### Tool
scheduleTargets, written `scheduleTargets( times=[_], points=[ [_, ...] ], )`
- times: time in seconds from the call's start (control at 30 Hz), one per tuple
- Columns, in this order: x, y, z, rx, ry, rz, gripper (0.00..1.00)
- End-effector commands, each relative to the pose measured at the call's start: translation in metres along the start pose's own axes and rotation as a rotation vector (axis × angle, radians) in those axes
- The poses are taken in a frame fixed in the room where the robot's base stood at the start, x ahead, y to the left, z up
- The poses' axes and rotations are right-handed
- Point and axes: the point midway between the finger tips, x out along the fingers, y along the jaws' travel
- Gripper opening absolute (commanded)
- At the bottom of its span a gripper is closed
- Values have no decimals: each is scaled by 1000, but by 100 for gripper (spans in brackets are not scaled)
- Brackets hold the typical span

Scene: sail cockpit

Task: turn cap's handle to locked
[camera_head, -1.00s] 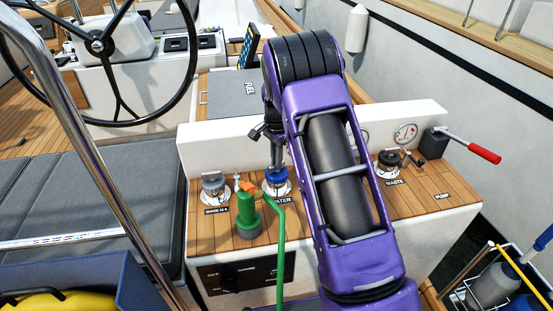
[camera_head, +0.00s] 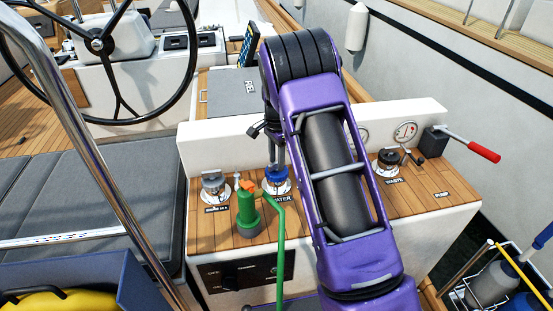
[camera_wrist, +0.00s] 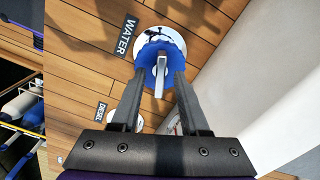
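The blue cap (camera_head: 277,183) sits on the wooden deck panel by the WATER label, below my gripper (camera_head: 277,155). In the wrist view, the blue cap (camera_wrist: 174,49) has a thin grey handle (camera_wrist: 161,78) across it, pointing toward my gripper. My gripper (camera_wrist: 160,73) is open, with one finger on each side of the handle and visible gaps between. I cannot tell whether the fingertips touch the blue cap. In the head view my arm hides part of the panel.
A green nozzle (camera_head: 248,215) with a green hose stands just in front of the cap. A grey cap (camera_head: 213,184) is to its left and a dark WASTE cap (camera_head: 388,162) to its right. A red-handled pump lever (camera_head: 484,152) juts out at the right. A white wall (camera_wrist: 235,75) rises beside my gripper.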

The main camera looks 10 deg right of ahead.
Motion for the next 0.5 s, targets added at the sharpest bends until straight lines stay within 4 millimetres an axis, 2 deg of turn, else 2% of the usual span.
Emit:
scheduleTargets(
  times=[0.27,0.37,0.5],
  points=[
    [-2,0,0,-1,0,-1,44],
    [-12,-1,0,-1,1,-3,44],
    [-39,-1,0,-1,2,-5,44]
  ],
)
